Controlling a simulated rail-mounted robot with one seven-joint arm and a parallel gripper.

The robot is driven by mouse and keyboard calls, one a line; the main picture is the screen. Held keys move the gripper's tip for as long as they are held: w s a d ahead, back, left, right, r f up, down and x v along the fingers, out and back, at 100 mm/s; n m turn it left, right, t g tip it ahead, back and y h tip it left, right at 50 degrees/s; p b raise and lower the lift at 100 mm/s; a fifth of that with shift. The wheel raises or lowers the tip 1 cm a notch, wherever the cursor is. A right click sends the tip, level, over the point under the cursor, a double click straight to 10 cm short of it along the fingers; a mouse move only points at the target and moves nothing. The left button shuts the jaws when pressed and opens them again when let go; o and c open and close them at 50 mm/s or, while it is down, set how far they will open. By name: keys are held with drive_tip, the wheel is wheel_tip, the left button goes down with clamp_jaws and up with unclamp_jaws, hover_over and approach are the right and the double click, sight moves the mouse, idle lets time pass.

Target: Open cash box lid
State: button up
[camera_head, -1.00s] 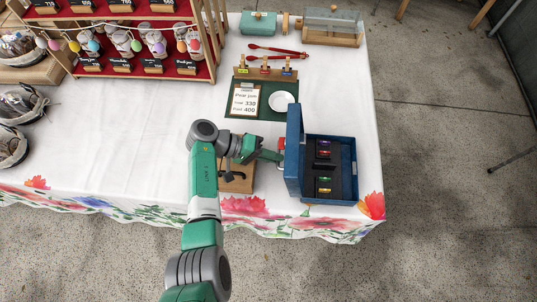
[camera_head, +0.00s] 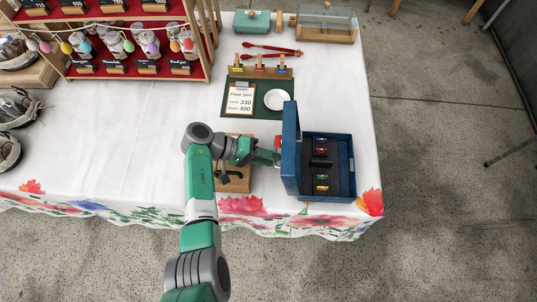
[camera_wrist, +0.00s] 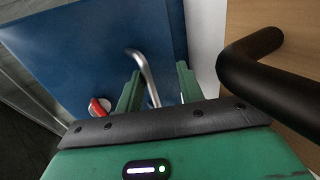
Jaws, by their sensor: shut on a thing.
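The blue cash box (camera_head: 352,170) stands near the table's front right corner. Its lid (camera_head: 290,165) stands roughly upright along the box's left side, so the dark inside with its coloured contents (camera_head: 321,177) shows. My gripper (camera_head: 274,156) is on the lid's left, outer side. In the wrist view its two green fingers are on either side of a bent silver handle (camera_wrist: 146,72) on the blue lid (camera_wrist: 65,60), and they are shut on it. A red-and-white piece (camera_wrist: 100,107) sits on the lid beside the handle. The exact finger contact is partly hidden.
A wooden block with a black handle (camera_head: 233,180) stands left of the box, close under my arm. A tiered rack (camera_head: 110,40) fills the back left. Clear white tablecloth (camera_head: 120,130) lies left.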

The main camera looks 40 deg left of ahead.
drive_tip(key=shift+s, duration=0.1)
idle(0.5)
drive_tip(key=p+v, duration=0.1)
drive_tip(key=v, duration=0.7)
drive_tip(key=shift+r, duration=0.1)
drive_tip(key=shift+d, duration=0.1)
